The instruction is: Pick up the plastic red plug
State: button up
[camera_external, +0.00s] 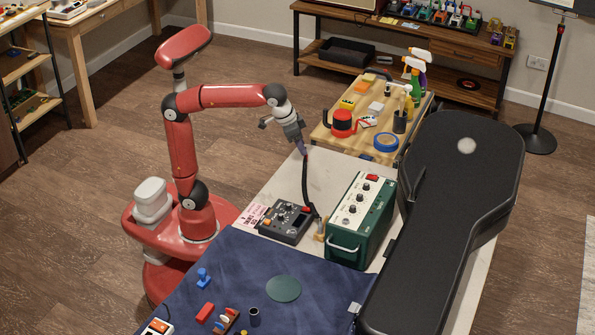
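A small red block-like piece (205,312) lies on the blue cloth (320,280) near the front of the table. It may be the plastic red plug, but its shape is too small to be sure. My gripper (299,143) is raised over the far part of the table, well behind and to the right of that piece. A purplish tip and a dark slender strand (305,180) show just below the gripper. I cannot tell whether it holds them, or whether its fingers are open or shut.
A blue piece (204,277), wooden-looking pieces (227,320) and a dark cup (254,317) stand close around the red piece. A black control box (287,222), green amplifier-like unit (360,220) and large black guitar case (430,240) occupy the table's far and right sides.

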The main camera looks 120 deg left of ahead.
aim_at(306, 160)
jog(key=x, duration=0.5)
jog(key=shift+a+f+b, duration=0.1)
jog(key=shift+f+b, duration=0.05)
jog(key=shift+b, duration=0.15)
jog(key=shift+c, duration=0.5)
grip_shut()
